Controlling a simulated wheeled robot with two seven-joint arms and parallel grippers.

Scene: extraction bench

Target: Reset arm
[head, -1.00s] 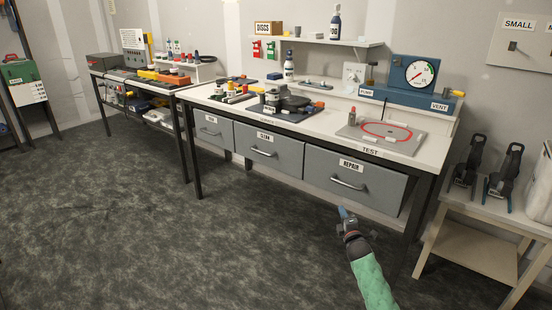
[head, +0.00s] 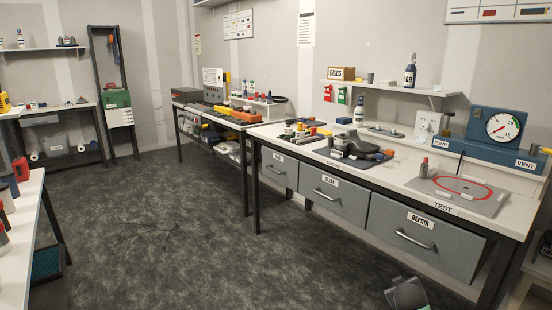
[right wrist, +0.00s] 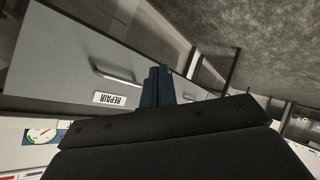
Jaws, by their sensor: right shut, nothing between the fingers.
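My right gripper (right wrist: 158,87) shows in the right wrist view with its blue fingers together and nothing between them. In the head view only a grey part of my right arm shows at the bottom edge, in front of the REPAIR drawer. The REPAIR drawer (head: 421,240) is closed; it also shows in the right wrist view (right wrist: 60,70), upside down, beyond the fingers. I cannot tell the exact gap between fingers and drawer. My left gripper is not in view.
The bench holds a grey TEST plate (head: 482,195) with a red ring, a blue gauge unit (head: 478,150) and a black fixture (head: 352,148). The CLEAN drawer (head: 330,192) is closed. Another table (head: 38,205) stands at left. The carpeted floor between is clear.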

